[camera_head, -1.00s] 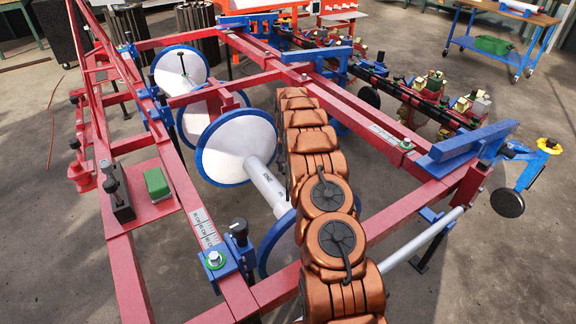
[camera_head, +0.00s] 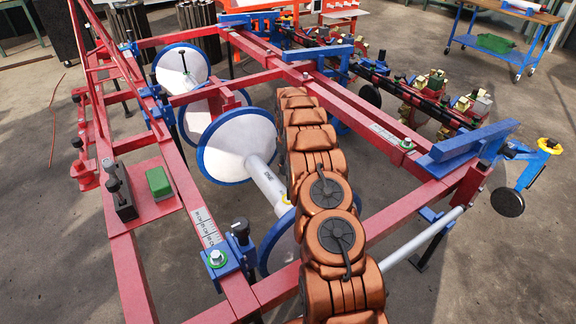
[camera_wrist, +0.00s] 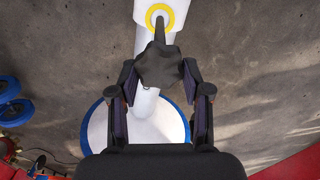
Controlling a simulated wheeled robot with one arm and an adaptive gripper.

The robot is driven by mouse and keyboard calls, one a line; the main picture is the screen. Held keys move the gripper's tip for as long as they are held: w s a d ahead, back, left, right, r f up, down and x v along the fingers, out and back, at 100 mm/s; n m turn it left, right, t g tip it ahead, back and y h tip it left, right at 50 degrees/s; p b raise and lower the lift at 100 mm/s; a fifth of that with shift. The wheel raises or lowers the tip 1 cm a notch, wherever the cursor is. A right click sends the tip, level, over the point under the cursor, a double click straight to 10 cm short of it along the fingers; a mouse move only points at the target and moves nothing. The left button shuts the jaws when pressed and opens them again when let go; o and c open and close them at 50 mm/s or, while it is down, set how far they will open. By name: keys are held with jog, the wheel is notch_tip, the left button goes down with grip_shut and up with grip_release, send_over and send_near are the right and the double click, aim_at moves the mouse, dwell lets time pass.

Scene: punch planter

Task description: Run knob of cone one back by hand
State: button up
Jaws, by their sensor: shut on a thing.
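In the wrist view, my gripper (camera_wrist: 159,76) has its two dark fingers on either side of a dark faceted knob (camera_wrist: 158,66) and is shut on it. The knob's stem points up the picture to a yellow ring (camera_wrist: 159,16) on a white tube (camera_wrist: 143,40). Below the knob, a white cone with a blue rim (camera_wrist: 97,128) is partly covered by my gripper. In the head view, white blue-rimmed cones (camera_head: 237,143) line up along the red frame, with a white tube (camera_head: 266,180) between them. My copper arm hides my gripper and the knob there.
The red frame (camera_head: 175,185) surrounds the cones, with blue clamps (camera_head: 218,259) and a green block (camera_head: 158,183) on its left side. Planter units (camera_head: 440,95) line the right beam. A blue cart (camera_head: 500,42) stands at the back right. Open concrete floor lies right of the frame.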

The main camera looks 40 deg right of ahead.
jog(key=n, duration=0.3)
jog(key=shift+n, duration=0.3)
jog(key=shift+s+a+n, duration=0.1)
jog(key=shift+a+n, duration=0.05)
jog(key=shift+n, duration=1.75)
jog(key=o, duration=1.2)
jog(key=shift+c, duration=0.2)
notch_tip(320, 180, up, 12)
